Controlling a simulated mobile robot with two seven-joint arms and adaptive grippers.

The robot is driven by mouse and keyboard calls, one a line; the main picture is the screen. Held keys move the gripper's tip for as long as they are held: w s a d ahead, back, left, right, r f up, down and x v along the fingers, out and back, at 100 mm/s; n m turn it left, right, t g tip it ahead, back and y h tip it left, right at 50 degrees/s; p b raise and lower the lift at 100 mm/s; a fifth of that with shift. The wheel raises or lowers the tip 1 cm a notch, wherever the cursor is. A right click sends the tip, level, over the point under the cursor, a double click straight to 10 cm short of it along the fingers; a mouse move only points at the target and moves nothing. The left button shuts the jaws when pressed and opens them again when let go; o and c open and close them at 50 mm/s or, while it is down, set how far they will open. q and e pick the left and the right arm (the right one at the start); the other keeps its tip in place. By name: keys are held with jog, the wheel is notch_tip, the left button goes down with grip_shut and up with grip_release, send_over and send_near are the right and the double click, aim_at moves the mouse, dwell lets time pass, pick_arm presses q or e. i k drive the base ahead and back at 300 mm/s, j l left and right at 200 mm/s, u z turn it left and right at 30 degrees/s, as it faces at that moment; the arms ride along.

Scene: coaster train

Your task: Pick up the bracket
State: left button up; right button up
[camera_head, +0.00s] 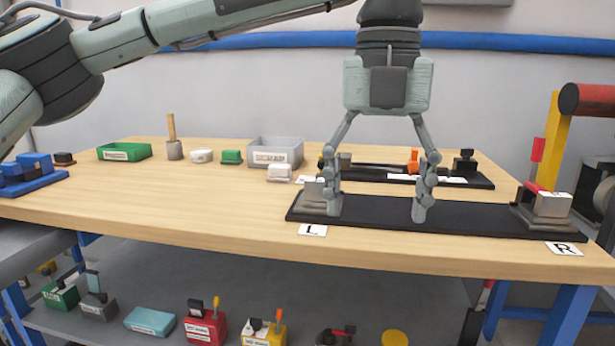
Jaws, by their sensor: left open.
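My left gripper (377,206) comes down from above, open, with its fingers spread wide over a long black base plate (460,214) on the table. Nothing shows between its fingertips. Its left finger is close to a grey metal block on a stepped foot (314,196) at the plate's left end, by the L label. I cannot tell whether they touch. A second grey block (551,204) stands at the plate's right end, by the R label. I cannot tell which piece is the bracket. My right gripper is not in view.
Behind stands another dark plate (470,180) with an orange piece (413,161). A grey bin (276,150), a green tray (124,151) and small blocks stand farther left. A yellow post (553,140) rises at right. The table's front left is clear.

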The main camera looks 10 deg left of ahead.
aim_at(313, 186)
jog(key=i+j, duration=0.25)
jog(key=i, duration=0.15)
jog(key=i+j, duration=0.25)
jog(key=i, duration=0.1)
